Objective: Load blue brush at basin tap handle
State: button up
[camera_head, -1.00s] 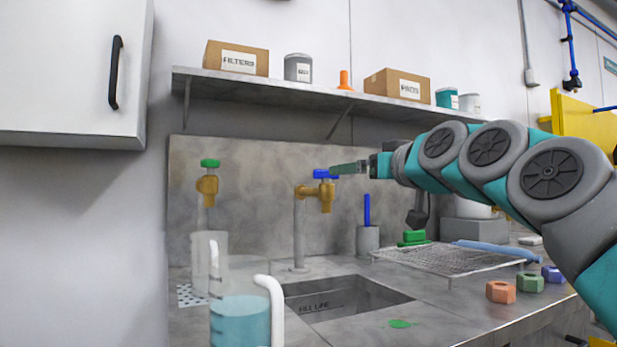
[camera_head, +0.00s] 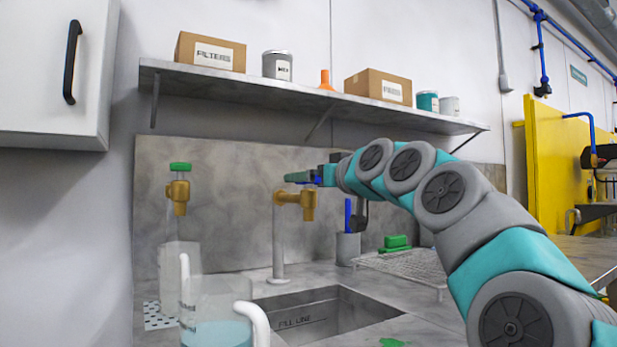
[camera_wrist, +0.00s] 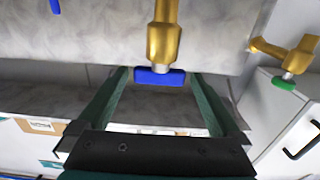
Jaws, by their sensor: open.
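The basin tap (camera_head: 295,198) is brass on a grey pipe behind the sink. Its blue handle (camera_wrist: 160,77) shows in the wrist view between the fingertips of my gripper (camera_wrist: 160,88), with a gap on each side. In the head view my gripper (camera_head: 300,177) is at handle height and hides most of the blue handle. The fingers are open and hold nothing. The blue brush (camera_head: 348,215) stands upright in a grey cup (camera_head: 348,250) right of the tap; only its handle shows.
A second brass tap (camera_head: 179,195) with a green handle is at the left. A clear jug (camera_head: 215,310) of blue liquid stands by the sink (camera_head: 325,312). A wire rack (camera_head: 410,266) and a green block (camera_head: 396,242) lie right of the cup. A shelf (camera_head: 300,103) runs above.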

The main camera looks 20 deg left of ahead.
jog(key=shift+x, duration=0.95)
jog(key=c, duration=1.2)
